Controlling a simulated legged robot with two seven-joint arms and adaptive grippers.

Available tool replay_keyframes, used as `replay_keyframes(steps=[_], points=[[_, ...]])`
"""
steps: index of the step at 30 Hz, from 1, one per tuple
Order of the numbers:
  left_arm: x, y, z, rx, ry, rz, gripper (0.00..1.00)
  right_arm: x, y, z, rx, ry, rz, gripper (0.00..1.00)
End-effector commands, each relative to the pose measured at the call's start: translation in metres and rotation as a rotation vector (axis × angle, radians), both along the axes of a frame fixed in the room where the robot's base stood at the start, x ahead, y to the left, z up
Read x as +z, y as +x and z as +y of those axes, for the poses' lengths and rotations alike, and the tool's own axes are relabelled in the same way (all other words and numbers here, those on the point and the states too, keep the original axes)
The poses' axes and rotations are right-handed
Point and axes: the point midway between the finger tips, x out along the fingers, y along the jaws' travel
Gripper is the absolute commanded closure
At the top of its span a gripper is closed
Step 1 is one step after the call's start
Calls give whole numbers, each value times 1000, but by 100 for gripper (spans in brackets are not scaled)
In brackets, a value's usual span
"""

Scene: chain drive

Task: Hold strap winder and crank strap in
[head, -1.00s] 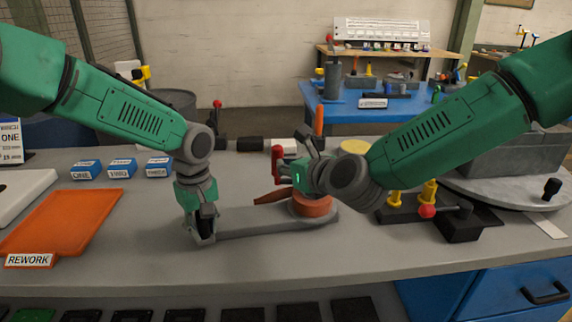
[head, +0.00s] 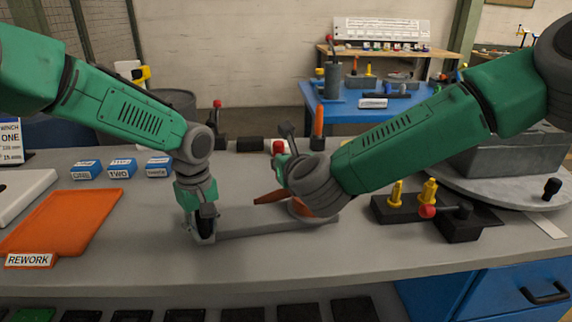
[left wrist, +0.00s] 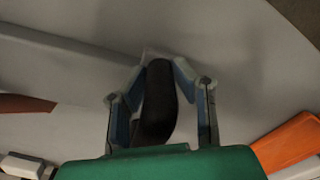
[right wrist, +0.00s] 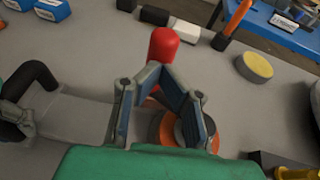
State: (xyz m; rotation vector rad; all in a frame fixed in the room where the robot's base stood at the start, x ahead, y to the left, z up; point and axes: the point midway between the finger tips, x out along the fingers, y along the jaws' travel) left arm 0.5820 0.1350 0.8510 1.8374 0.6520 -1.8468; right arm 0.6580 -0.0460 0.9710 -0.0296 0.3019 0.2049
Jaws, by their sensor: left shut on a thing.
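The strap winder lies on the bench as a long grey base (head: 262,229) with an orange drum (right wrist: 172,130) at its right end. A black upright handle (left wrist: 157,103) stands at its left end. My left gripper (head: 205,228) points down and is shut on that handle; the left wrist view shows the handle between both fingers. A red crank knob (right wrist: 163,45) rises by the drum and also shows in the head view (head: 279,147). My right gripper (right wrist: 160,76) is at this knob, its fingertips close together over the knob's lower part. Whether they grip it is unclear. My right wrist hides most of the drum.
An orange rework tray (head: 70,222) and several blue labelled blocks (head: 122,168) are at the left. A black fixture with yellow pegs (head: 429,190) and a round grey turntable (head: 500,191) are at the right. The front strip of the bench is clear.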

Motion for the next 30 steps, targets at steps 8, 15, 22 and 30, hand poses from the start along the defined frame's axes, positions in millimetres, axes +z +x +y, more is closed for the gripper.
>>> replay_keyframes(steps=[8, 15, 22, 30], points=[[0, 0, 0, -1, 1, 1, 100, -1, 19, 0, -265, 1, 1, 100], [0, 0, 1, -1, 2, 1, 100, -1, 35, -5, -496, 0, 1, 100], [0, -1, 1, 0, 2, 2, 100, -1, 48, -13, -715, -1, 1, 100], [0, -1, 1, 0, 3, 2, 100, -1, 60, -29, -818, -1, 3, 100]])
